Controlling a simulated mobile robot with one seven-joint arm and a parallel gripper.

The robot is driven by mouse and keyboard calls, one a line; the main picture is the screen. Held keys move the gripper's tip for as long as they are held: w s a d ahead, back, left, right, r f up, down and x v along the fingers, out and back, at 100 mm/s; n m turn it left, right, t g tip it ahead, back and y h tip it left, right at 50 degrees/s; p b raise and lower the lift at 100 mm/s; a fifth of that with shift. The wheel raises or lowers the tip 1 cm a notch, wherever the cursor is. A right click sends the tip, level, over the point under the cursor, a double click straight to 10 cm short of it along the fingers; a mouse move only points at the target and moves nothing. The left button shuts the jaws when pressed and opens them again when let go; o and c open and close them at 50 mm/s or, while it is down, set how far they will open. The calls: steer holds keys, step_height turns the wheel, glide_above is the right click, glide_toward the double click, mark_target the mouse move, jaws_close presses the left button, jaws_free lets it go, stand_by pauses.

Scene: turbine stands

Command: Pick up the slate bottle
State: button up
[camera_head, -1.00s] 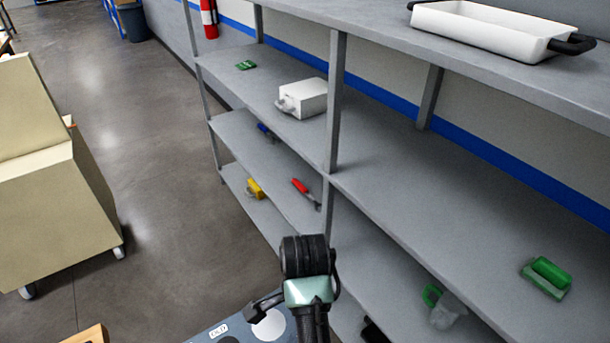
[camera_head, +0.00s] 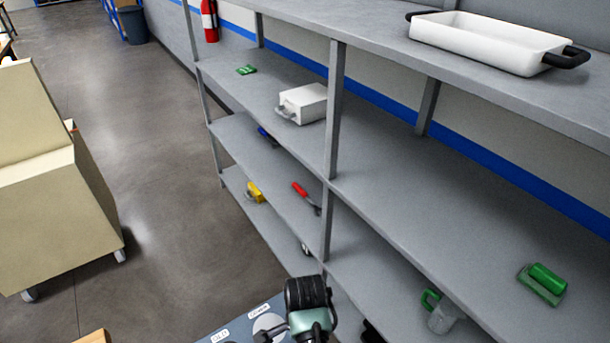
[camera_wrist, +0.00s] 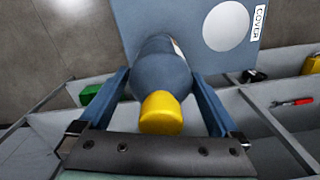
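The slate bottle (camera_wrist: 160,70), with a yellow cap (camera_wrist: 161,113), shows in the wrist view with its cap toward the camera. My gripper (camera_wrist: 160,76) has one blue finger on each side of the bottle's body, close against it. I cannot tell whether the fingers press on it. The bottle's base is hidden. In the head view my gripper's tips are out of sight below the picture, the bottle is not visible, and my wrist is at the bottom middle.
A blue-grey board (camera_head: 240,320) with pale circles and labels lies by my wrist; it is behind the bottle in the wrist view (camera_wrist: 185,15). Grey shelves (camera_head: 420,190) on the right hold a white tray (camera_head: 490,42), a white box (camera_head: 303,103) and green items. A beige cabinet (camera_head: 50,190) stands left.

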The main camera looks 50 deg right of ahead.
jaws_close()
stand_by(0.4)
step_height(320, 180, up, 10)
steer(key=shift+r, duration=0.1)
stand_by(0.3)
steer(key=shift+c, duration=0.8)
jaws_free()
jaws_close()
